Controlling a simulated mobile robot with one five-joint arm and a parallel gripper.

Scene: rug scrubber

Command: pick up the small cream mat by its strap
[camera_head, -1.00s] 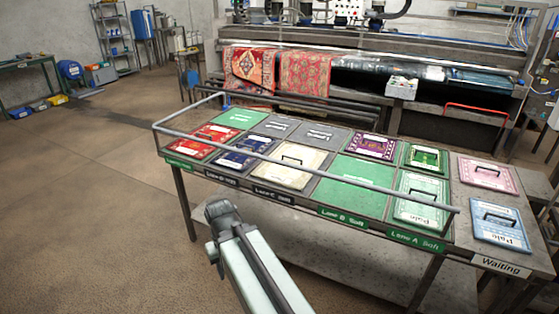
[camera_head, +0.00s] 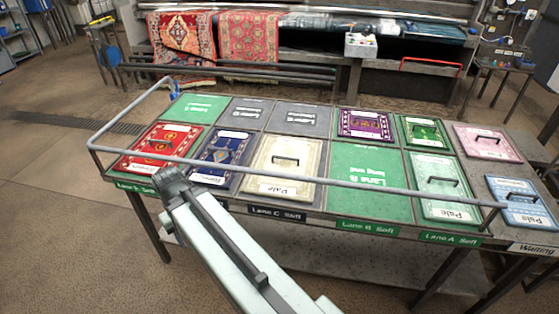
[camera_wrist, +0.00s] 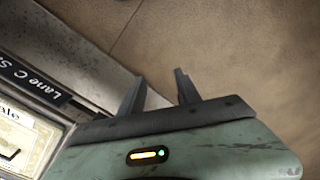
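The small cream mat (camera_head: 262,172) lies flat on the table in the Lane C column, with a dark strap (camera_head: 286,159) standing up from it and a "Pale" label at its near edge. Part of the mat also shows at the left edge of the wrist view (camera_wrist: 30,142), with a piece of its strap (camera_wrist: 8,156). My gripper (camera_head: 170,178) is near the table's front edge, left of the cream mat and apart from it. In the wrist view its two fingers (camera_wrist: 159,88) stand apart with nothing between them, over the floor and table edge.
A grey rail (camera_head: 330,183) runs along the table's front, above the surface, between my arm and the mats. A blue patterned mat (camera_head: 218,155) lies left of the cream one; a bare green panel (camera_head: 365,180) lies right. A red mat (camera_head: 160,143) is further left.

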